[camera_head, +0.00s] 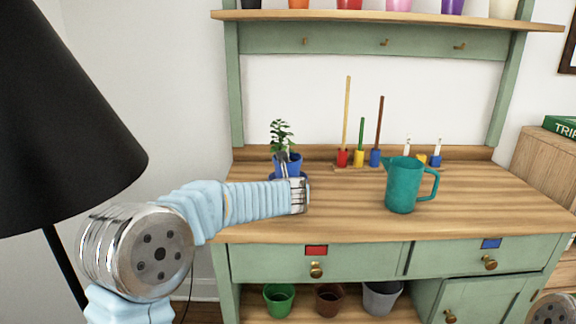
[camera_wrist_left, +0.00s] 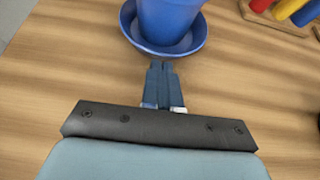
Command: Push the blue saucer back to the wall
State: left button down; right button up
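The blue saucer (camera_wrist_left: 197,45) lies on the wooden worktop with a blue pot (camera_wrist_left: 168,20) standing in it. In the head view, the pot (camera_head: 281,161) holds a small green plant, and the saucer (camera_head: 274,177) is partly hidden by my left gripper. My left gripper (camera_wrist_left: 160,66) is shut and empty, its fingertips together just in front of the saucer's near rim. I cannot tell whether they touch it. My right gripper is not in view.
A teal pitcher (camera_head: 402,187) stands right of the saucer. Colored tools in a wooden rack (camera_head: 350,168) stand along the back edge. A low wooden backboard (camera_head: 240,155) borders the worktop's rear. A black lamp (camera_head: 60,120) is at left.

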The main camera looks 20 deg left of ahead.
pick_arm(q)
jog(key=shift+w+a+p, duration=0.2)
jog(key=shift+w+p, duration=0.1)
jog(key=shift+w, duration=0.45)
jog(key=shift+w+a+p, duration=0.2)
jog(key=shift+w+p, duration=0.1)
jog(key=shift+w, duration=0.45)
jog(key=shift+w+a, duration=0.3)
jog(key=shift+w, duration=0.85)
jog(key=shift+w+a, duration=0.35)
jog(key=shift+w, duration=0.75)
jog(key=shift+w+a, duration=0.3)
jog(key=shift+w, duration=0.85)
jog(key=shift+s+d+f+b, duration=0.15)
jog(key=shift+s+b, duration=0.25)
jog(key=shift+b, duration=0.2)
jog(key=shift+s+d+b, duration=0.2)
jog(key=shift+s+b, duration=0.65)
jog(key=shift+s+d+b, duration=0.2)
jog(key=shift+s+b, duration=0.2)
jog(key=shift+s, duration=0.2)
jog(key=shift+s+d+b, duration=0.15)
jog(key=shift+s+b, duration=0.25)
jog(key=shift+s, duration=0.2)
jog(key=shift+r, duration=0.25)
